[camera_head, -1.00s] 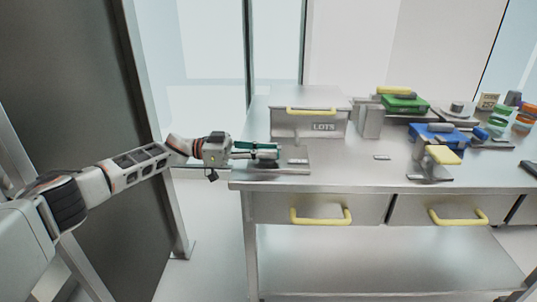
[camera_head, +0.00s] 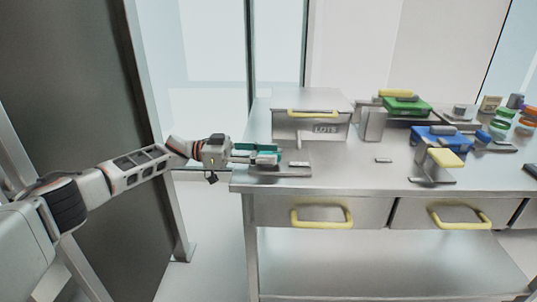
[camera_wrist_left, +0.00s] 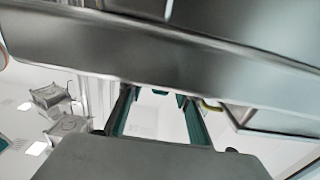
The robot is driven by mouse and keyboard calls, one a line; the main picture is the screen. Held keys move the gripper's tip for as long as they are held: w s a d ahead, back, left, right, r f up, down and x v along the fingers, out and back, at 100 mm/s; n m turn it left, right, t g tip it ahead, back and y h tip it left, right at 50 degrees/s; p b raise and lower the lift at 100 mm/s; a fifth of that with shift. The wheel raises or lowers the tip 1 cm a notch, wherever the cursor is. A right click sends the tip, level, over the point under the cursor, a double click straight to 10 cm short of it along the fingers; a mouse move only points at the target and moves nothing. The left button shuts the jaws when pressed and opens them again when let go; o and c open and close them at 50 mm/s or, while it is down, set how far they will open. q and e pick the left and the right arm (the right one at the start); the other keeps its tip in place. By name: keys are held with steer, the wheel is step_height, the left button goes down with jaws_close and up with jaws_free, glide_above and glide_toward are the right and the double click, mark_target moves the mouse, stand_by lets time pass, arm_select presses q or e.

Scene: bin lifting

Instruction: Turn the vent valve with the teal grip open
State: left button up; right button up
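My left gripper (camera_head: 266,154) reaches in from the left, low over the left end of the steel workbench. Its fingers are apart, one above the other in the head view. The left wrist view shows the two teal-lined fingers (camera_wrist_left: 158,112) spread, with a gap between them. Small teal bits also show between the fingertips in the wrist view (camera_wrist_left: 160,92). My right gripper is out of view.
Green (camera_head: 407,105) and blue (camera_head: 440,135) items and a yellow-topped stand (camera_head: 443,158) are to the right. Drawers with yellow handles (camera_head: 321,216) are below the workbench top (camera_head: 345,172).

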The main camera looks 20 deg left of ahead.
arm_select(q)
steer(key=v, duration=1.1)
steer(key=shift+a, duration=0.25)
steer(key=shift+s, duration=0.15)
